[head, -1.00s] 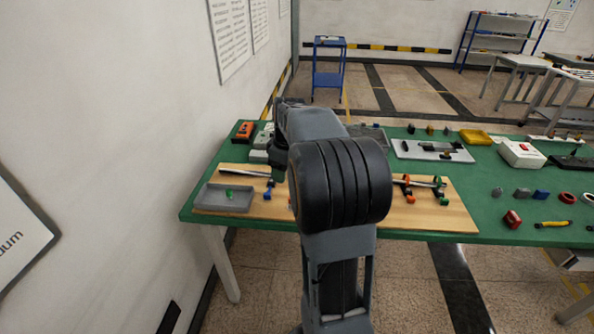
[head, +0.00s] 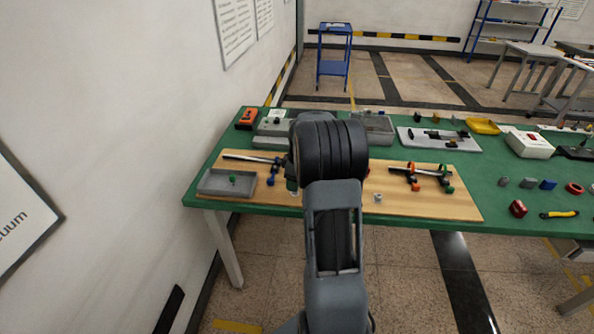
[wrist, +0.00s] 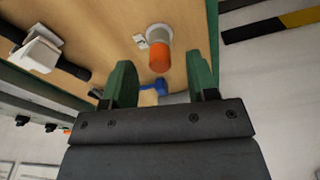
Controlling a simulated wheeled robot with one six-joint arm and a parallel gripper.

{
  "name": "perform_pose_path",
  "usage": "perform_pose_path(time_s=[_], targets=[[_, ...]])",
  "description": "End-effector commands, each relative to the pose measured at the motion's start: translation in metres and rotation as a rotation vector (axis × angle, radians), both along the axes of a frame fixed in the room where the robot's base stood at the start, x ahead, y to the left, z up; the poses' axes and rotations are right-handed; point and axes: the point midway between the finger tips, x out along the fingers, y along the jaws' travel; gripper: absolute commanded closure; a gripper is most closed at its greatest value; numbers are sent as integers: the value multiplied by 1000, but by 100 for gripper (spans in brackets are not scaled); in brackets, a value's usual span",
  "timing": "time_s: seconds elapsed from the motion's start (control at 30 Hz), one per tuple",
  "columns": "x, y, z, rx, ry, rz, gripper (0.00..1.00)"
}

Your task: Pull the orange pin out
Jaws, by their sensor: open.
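The orange pin (wrist: 160,56) shows in the wrist view as an orange rounded end coming out of a pale grey collar (wrist: 159,33) on the wooden board. My gripper (wrist: 161,82) is open, with its two green fingers well apart. The pin's orange end lies just beyond the fingertips, roughly midway between them, and nothing is held. Whether the fingers overlap the pin in depth I cannot tell. In the head view my arm hides the pin and most of the gripper.
The wooden board (head: 440,205) lies on a green table (head: 480,228). It carries a grey tray (head: 212,190), a blue-footed rod fixture (head: 271,178) and a rod on orange and green supports (head: 415,184). A grey bin (head: 374,138) stands behind. A wall is at left.

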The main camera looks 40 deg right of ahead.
Motion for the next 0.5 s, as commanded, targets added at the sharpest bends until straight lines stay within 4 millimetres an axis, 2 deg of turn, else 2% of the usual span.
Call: perform_pose_path(time_s=[0.2, 0.5], targets=[[1, 1, -16, 1, 1, 0, 47], [2, 2, -19, 0, 0, 0, 47]])
